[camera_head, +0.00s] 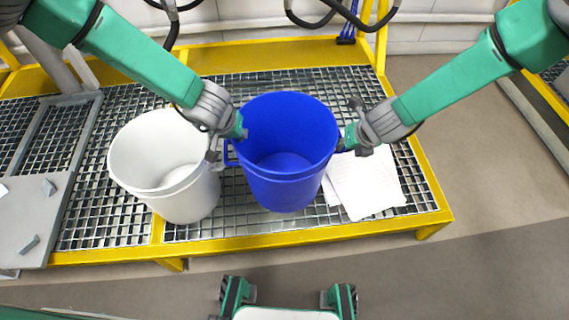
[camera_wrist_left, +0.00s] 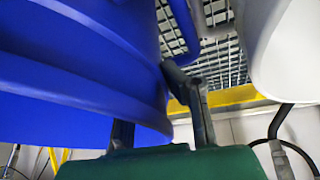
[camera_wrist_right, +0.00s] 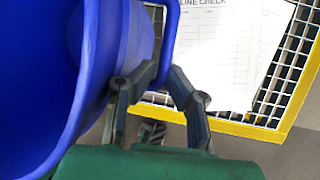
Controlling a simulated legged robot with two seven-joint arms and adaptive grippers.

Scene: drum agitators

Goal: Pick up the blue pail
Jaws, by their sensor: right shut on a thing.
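The blue pail (camera_head: 285,190) is upright and open at the top, in the middle of the head view over the grated platform. I cannot tell whether its base touches the grating. My right gripper (camera_head: 352,140) is at the pail's right side. In the right wrist view, its fingers (camera_wrist_right: 155,85) are closed on the pail's side handle (camera_wrist_right: 168,45). My left gripper (camera_head: 227,142) is at the pail's left side near the other handle (camera_head: 230,155). In the left wrist view, its fingers (camera_wrist_left: 160,108) are spread apart, with the pail's edge (camera_wrist_left: 150,112) between or near them.
A white bucket (camera_head: 188,202) stands close on the left of the blue pail. Printed sheets (camera_head: 370,185) lie on the grating to the right. The platform has a yellow frame (camera_head: 300,238). A grey plate (camera_head: 30,225) is at the far left.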

